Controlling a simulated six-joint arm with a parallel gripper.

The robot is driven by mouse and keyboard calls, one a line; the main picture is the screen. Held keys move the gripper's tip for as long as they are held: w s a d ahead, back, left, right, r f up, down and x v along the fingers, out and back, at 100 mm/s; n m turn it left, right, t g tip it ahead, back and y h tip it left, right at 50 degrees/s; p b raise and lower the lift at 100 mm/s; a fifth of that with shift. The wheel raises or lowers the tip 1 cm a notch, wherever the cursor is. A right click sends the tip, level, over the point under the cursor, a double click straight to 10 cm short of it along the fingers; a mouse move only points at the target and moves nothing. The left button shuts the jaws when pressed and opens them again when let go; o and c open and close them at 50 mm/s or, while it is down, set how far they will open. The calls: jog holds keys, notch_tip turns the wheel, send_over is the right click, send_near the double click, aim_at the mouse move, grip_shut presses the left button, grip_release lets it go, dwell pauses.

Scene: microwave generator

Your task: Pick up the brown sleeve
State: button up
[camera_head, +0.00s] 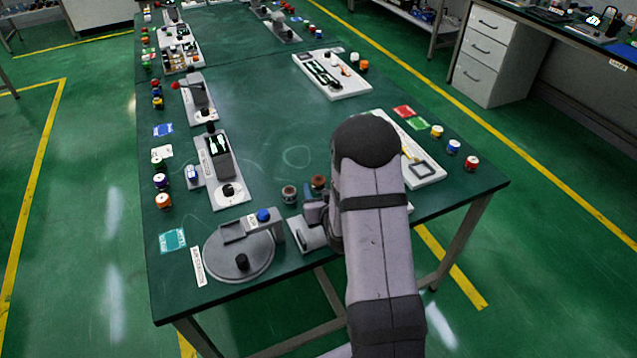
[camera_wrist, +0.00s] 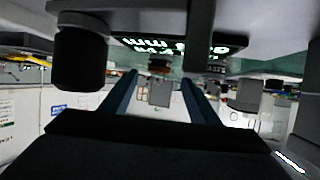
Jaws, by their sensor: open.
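A small brown-topped cylinder (camera_head: 318,182), which looks like the brown sleeve, stands on the green table just left of my arm. A grey cylinder with a brownish top (camera_head: 289,192) stands to its left.
A round grey base with a crossbar and blue knob (camera_head: 264,215) stands to the left of my gripper. A white board (camera_head: 425,172) lies to the right of my arm. Grey fixtures (camera_head: 228,190) line the left side. The table's middle (camera_head: 265,125) is clear.

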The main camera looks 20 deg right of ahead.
aim_at(318, 177)
jog(key=shift+p+x, duration=0.65)
jog(key=shift+x, duration=1.65)
jog(key=shift+d+r, duration=0.1)
jog(key=shift+d, duration=0.1)
jog(key=shift+c, duration=0.2)
jog(key=c, duration=1.1)
jog(key=shift+r, duration=0.2)
notch_tip(318, 177, up, 10)
jog(key=b, duration=0.1)
jog(key=shift+f, duration=0.2)
